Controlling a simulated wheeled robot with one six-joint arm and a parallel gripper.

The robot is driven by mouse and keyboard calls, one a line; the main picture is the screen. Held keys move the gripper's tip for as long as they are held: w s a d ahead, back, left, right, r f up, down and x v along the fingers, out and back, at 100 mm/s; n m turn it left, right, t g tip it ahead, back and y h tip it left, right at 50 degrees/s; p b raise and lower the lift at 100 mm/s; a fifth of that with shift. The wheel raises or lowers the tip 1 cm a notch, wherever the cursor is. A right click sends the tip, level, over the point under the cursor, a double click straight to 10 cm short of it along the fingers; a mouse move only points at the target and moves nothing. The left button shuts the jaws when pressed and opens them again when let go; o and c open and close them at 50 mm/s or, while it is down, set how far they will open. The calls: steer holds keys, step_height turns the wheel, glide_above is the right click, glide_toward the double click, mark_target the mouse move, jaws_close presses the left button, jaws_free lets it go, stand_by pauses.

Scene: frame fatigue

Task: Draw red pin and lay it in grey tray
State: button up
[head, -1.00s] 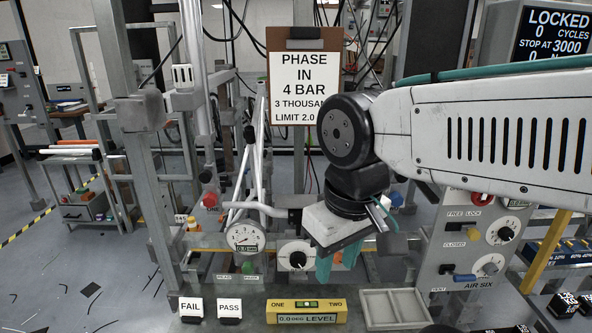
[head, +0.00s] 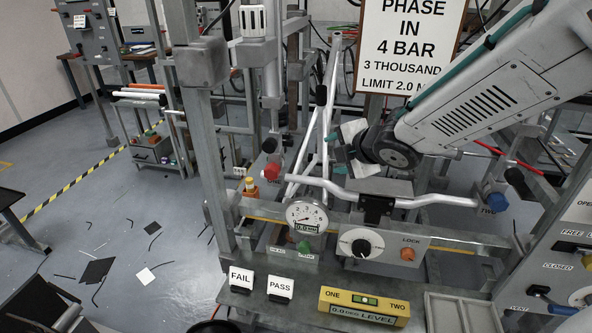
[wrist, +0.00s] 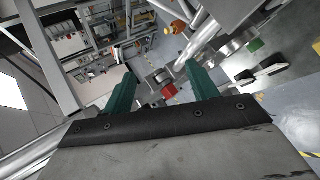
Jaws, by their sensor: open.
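The red pin (head: 271,172) sits at the left end of the silver handlebar-like bar on the test frame. In the wrist view it shows as a red block (wrist: 170,91) seen between the two teal fingers, ahead of them. My gripper (head: 335,154) is open and empty, with its fingers pointing left toward the pin. In the head view a clear gap separates the fingertips from the pin. The grey tray (head: 430,308) lies on the front shelf at lower right, cut by the picture's bottom edge. Its visible compartments look empty.
The silver bar (head: 335,190) and pale bicycle frame tubes (head: 318,130) run close by my gripper. A steel upright (head: 204,130) stands left of the pin. A gauge (head: 306,216), a yellow level (head: 363,304) and a blue knob (head: 494,200) are in front.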

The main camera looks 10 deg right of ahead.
mark_target(277, 173)
steer(key=w+a+f+n+y, duration=0.1)
steer(key=a+f+n, duration=0.1)
steer(key=a, duration=0.3)
steer(key=w+a+f+n+g+y, duration=0.1)
steer(key=a+f+n+y, duration=0.1)
steer(key=a+f+n, duration=0.1)
steer(key=w+a+f+n+y, duration=0.2)
steer(key=a, duration=0.4)
steer(key=shift+w+a+f+n+g, duration=0.1)
steer(key=shift+a+f+n+g, duration=0.05)
steer(key=shift+a+n+g, duration=0.2)
steer(key=c, duration=1.2)
steer(key=shift+o, duration=0.2)
steer(key=shift+s+a, duration=0.3)
steer(key=shift+s, duration=0.6)
steer(key=shift+s+a, duration=0.35)
steer(key=shift+s, duration=0.55)
steer(key=shift+s+a, duration=0.3)
steer(key=shift+s, duration=0.6)
steer(key=shift+s, duration=0.25)
steer(key=shift+s+a, duration=0.25)
steer(key=shift+s, duration=0.35)
steer(key=shift+s+a, duration=0.25)
steer(key=shift+s, duration=0.35)
steer(key=shift+s+a, duration=0.25)
steer(key=shift+s, duration=0.35)
